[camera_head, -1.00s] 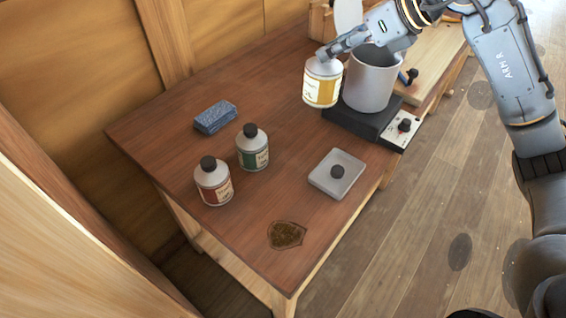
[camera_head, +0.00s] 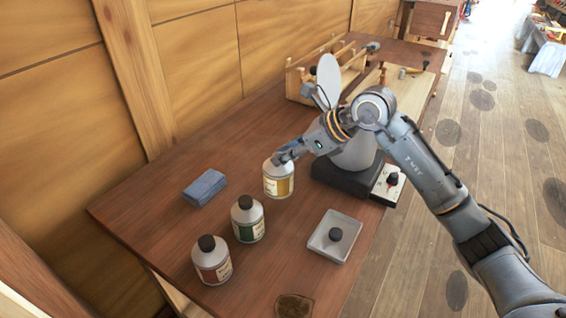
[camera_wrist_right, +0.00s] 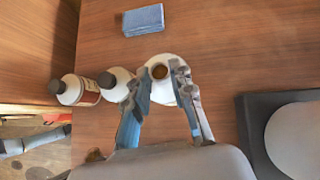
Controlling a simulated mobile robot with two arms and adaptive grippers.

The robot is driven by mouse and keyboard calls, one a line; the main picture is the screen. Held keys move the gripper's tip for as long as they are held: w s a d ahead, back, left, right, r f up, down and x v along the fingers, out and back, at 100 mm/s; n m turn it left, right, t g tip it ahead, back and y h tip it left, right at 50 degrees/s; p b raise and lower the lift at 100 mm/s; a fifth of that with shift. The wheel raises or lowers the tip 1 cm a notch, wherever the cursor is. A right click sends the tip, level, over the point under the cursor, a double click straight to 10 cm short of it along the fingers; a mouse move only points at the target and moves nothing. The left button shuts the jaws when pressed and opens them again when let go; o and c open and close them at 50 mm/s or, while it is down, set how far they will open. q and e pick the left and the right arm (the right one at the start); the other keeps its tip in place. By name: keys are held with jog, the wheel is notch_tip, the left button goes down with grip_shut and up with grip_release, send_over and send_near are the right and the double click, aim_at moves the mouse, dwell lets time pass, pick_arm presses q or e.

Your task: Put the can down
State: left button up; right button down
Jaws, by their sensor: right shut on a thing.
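The can (camera_head: 278,182) is pale grey with a yellow and white label. It stands upright on the left of the pot and right of the blue sponge. My right gripper (camera_head: 284,158) is shut on its top from above. My left gripper is in neither view.
A green-labelled bottle (camera_head: 247,222) and a red-labelled bottle (camera_head: 212,264), both black-capped, stand front left of the can. A blue sponge (camera_head: 204,187) lies behind them. A grey dish (camera_head: 322,247) holds a black cap (camera_head: 336,235).

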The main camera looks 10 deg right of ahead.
aim_at(290, 164)
jog(key=shift+w+f, duration=0.5)
jog(key=shift+w, duration=0.05)
jog(key=f, duration=0.1)
jog(key=f+p, duration=0.1)
jog(key=f, duration=0.1)
jog(key=shift+w+a, duration=0.15)
jog(key=shift+w, duration=0.2)
jog(key=shift+f, duration=0.5)
jog(key=shift+f, duration=0.15)
jog(key=c, duration=1.6)
grip_release()
jog(key=shift+f, duration=0.15)
jog(key=o, duration=0.5)
jog(key=shift+c, duration=0.2)
